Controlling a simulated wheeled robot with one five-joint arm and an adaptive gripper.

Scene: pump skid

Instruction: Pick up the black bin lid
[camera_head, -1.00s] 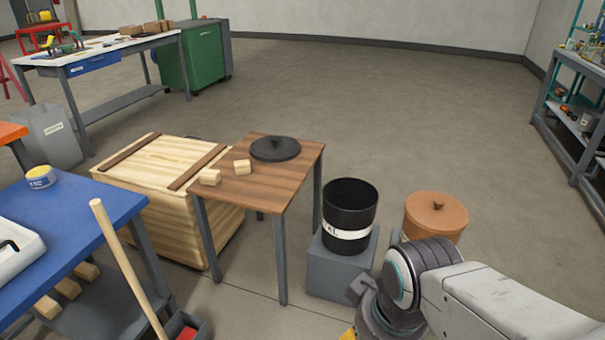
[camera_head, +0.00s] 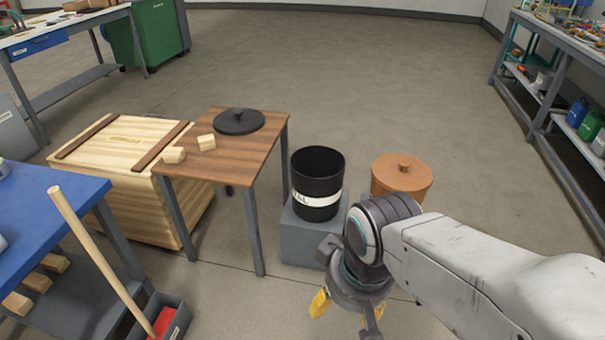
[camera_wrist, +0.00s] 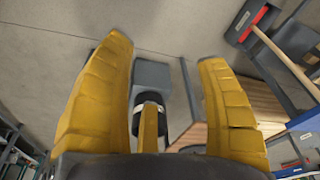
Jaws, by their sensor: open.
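The black bin lid (camera_head: 239,121) is a round dark disc with a small knob. It lies flat on the far part of a small brown wooden table (camera_head: 222,155) in the head view. An open black bin (camera_head: 317,172) with a white label band stands on a grey block to the right of the table. My gripper (camera_head: 346,314) has yellow fingers and hangs low in front of the bin, to the right of and well apart from the lid. In the wrist view my gripper (camera_wrist: 165,100) is open, with nothing held between its fingers.
Two small wooden blocks (camera_head: 190,149) lie on the table near the lid. A wooden crate (camera_head: 110,190) stands left of it. A terracotta-coloured lidded pot (camera_head: 402,174) stands right of the bin. A broom handle (camera_head: 95,250) leans at front left. Open floor lies behind the table.

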